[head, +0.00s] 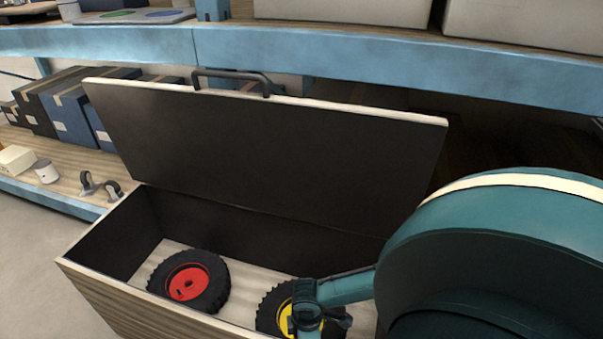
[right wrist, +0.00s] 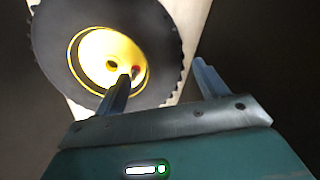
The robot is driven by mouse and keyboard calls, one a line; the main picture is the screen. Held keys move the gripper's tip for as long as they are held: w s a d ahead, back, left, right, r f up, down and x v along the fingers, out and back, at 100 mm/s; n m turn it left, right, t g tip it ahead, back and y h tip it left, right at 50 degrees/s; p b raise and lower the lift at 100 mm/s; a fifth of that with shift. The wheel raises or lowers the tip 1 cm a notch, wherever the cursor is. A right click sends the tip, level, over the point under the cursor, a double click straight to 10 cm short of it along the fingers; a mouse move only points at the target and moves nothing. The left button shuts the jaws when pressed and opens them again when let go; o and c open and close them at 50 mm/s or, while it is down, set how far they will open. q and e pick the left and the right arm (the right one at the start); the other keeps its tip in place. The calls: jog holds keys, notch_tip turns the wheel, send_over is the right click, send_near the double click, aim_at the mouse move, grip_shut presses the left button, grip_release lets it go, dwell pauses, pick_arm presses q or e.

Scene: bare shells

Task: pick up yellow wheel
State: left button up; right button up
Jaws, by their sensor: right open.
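The yellow wheel (head: 283,312), a black tyre with a yellow hub, lies in the open box (head: 150,311), partly hidden behind my right gripper (head: 306,318) in the head view. In the right wrist view the yellow wheel (right wrist: 103,52) fills the upper left. My right gripper (right wrist: 160,84) has its two fingers spread apart. The left finger overlaps the lower right of the hub and the right finger is past the tyre's right side. I cannot tell whether either finger touches the wheel. My left gripper is in neither view.
A red wheel (head: 190,283) lies in the box left of the yellow one. The raised lid (head: 265,150) stands behind. A blue-edged shelf (head: 330,58) runs above it. Blue boxes (head: 72,115) and small items stand on a lower shelf at the left.

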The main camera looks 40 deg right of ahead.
jog(key=f+b, duration=0.2)
jog(key=f, duration=0.1)
jog(key=f+b, duration=0.1)
jog(key=shift+a+f, duration=0.3)
jog(key=shift+f, duration=0.3)
jog(key=shift+r, duration=0.1)
jog(key=shift+c, duration=0.3)
jog(key=c, duration=1.1)
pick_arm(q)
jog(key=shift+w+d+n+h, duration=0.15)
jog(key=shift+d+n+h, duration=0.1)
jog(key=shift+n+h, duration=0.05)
pick_arm(e)
jog(key=shift+w, duration=0.1)
jog(key=shift+r, duration=0.1)
